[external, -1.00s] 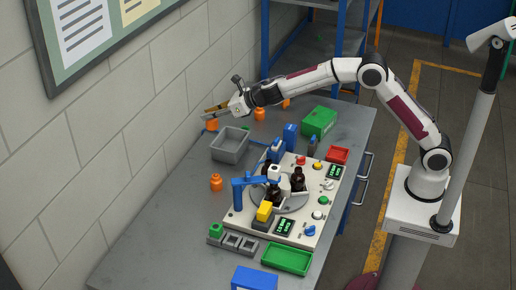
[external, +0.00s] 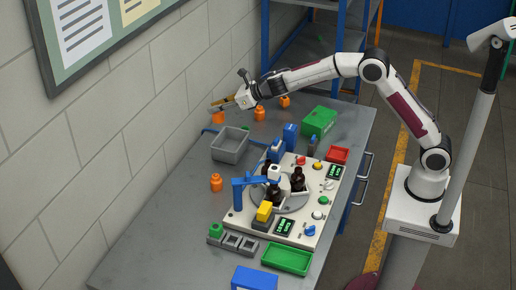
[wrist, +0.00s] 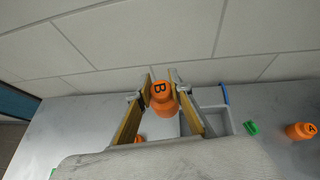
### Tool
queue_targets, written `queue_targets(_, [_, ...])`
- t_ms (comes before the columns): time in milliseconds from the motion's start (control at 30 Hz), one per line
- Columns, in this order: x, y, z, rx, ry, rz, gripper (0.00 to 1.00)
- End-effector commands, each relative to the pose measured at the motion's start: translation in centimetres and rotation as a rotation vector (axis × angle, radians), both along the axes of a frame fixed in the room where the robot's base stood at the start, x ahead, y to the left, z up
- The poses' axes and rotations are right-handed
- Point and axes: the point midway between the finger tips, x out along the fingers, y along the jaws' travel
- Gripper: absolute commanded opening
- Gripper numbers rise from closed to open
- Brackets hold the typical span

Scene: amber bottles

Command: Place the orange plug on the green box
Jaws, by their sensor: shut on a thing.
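My gripper (external: 222,104) is shut on an orange plug (external: 218,118), above the far-left part of the bench near the wall. In the wrist view the plug (wrist: 161,97) shows a letter B on top and sits between the two yellowish fingers (wrist: 160,88). The green box (external: 319,121) stands on the bench at the back right, well apart from my gripper. Other orange plugs stand on the bench: one (external: 260,114) right of my gripper, one (external: 285,101) farther back, and one (external: 216,182) in front of the grey bin. The wrist view shows one marked A (wrist: 300,130).
A grey bin (external: 230,143) stands in front of my gripper. The white station (external: 311,212) with dark bottles and blue clamps fills the middle. A red tray (external: 338,155) and a green tray (external: 287,259) lie on the bench. The wall is close behind my gripper.

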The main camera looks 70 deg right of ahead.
Motion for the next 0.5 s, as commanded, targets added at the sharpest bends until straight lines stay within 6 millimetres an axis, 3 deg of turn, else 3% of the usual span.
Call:
queue_targets(333, [-0.5, -4.4, 0.0, 0.001, -0.001, 0.014, 0.00])
queue_targets(500, [-1.2, -8.0, -0.2, 0.000, 0.000, 0.028, 0.00])
